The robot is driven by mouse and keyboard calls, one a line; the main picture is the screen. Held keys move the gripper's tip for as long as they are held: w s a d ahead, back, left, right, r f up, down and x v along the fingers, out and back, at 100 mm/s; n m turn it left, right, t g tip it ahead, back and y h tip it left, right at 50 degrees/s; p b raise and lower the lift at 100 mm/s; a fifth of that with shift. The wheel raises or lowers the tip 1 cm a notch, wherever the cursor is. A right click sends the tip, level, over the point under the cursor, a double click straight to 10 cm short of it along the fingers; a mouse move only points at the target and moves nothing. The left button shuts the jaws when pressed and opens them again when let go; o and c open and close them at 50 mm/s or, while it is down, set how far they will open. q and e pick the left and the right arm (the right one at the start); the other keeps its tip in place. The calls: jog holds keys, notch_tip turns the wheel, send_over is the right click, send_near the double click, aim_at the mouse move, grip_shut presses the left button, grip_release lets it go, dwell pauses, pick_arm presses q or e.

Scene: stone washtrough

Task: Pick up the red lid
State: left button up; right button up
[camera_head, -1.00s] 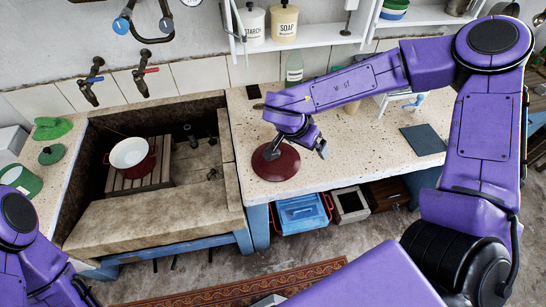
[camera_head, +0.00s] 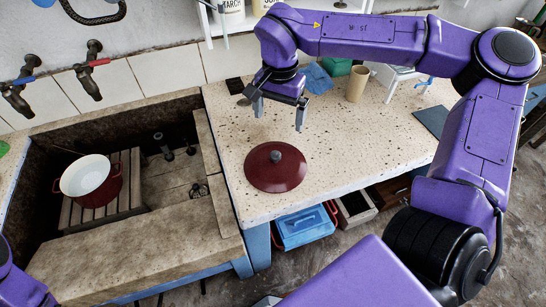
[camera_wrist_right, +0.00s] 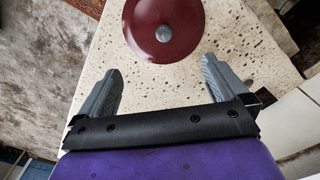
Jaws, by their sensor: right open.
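The dark red lid (camera_head: 272,171) lies flat on the speckled stone counter, its grey knob facing up. In the right wrist view the lid (camera_wrist_right: 180,40) is at the top, just beyond the fingertips, its far edge cut off. My right gripper (camera_head: 279,121) is open and empty, pointing down. It is above the counter, on the wall side of the lid, and does not touch it. In the wrist view its two grey fingers (camera_wrist_right: 162,66) are spread wide. Only a piece of my left arm shows at the lower left; its gripper is out of frame.
A red pot with a white inside (camera_head: 88,180) stands on a wooden rack in the stone trough at left. A tan cup (camera_head: 357,83), blue cloth (camera_head: 317,79) and dark slate (camera_head: 431,121) are on the counter behind and right. The counter around the lid is clear.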

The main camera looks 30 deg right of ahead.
jog(key=b, duration=0.4)
send_near(275, 155)
jog(key=shift+w+d, duration=0.25)
jog(key=shift+s+f, duration=0.1)
jog(key=shift+f, duration=0.25)
notch_tip(275, 155, down, 10)
jog(key=shift+a, duration=0.1)
pick_arm(q)
notch_tip(275, 155, down, 6)
jog(key=shift+w, duration=0.15)
pick_arm(e)
jog(key=shift+s+a, duration=0.1)
jog(key=shift+s, duration=0.1)
grip_shut()
